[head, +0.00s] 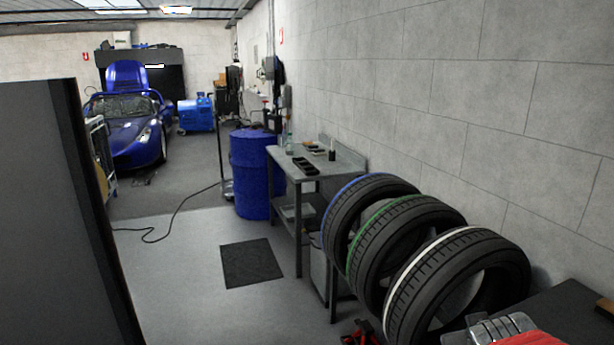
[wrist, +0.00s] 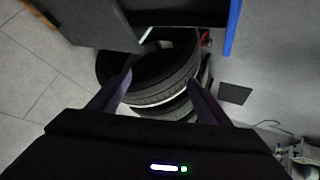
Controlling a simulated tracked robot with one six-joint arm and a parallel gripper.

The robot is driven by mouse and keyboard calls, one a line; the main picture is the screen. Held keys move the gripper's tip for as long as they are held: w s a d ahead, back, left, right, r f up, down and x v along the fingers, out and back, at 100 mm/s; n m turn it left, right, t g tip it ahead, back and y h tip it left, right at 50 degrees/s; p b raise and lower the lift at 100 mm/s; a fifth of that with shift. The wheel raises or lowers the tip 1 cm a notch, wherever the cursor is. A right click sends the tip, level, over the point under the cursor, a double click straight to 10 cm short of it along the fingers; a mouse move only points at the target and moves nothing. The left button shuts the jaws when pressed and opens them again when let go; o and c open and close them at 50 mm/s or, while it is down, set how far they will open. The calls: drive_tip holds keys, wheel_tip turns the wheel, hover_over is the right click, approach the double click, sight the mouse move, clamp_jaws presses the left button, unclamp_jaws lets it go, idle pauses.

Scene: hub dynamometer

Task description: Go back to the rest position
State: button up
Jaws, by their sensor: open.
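My gripper (wrist: 160,78) shows in the wrist view with its two dark fingers spread apart. Nothing is between the fingers. Beyond them, lower down, are black tyres (wrist: 165,88), and no contact with them shows. My gripper is not clearly seen in the head view.
In the head view, tyres with white (head: 400,290), green (head: 378,250) and blue (head: 340,215) stripes stand by the right wall. Behind them are a grey workbench (head: 345,165) and a blue drum (head: 250,175). A dark panel (head: 50,210) fills the left. Floor around the black mat (head: 250,263) is mostly clear.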

drive_tip(key=s+a+r+g+y, duration=0.2)
drive_tip(key=s+a+r+y, duration=0.1)
drive_tip(key=s+a, duration=1.1)
drive_tip(key=a+y, duration=0.1)
drive_tip(key=a, duration=0.2)
drive_tip(key=shift+s+r+g, duration=0.15)
drive_tip(key=shift+r+g, duration=0.05)
drive_tip(key=shift+g, duration=0.1)
drive_tip(key=shift+c, duration=0.2)
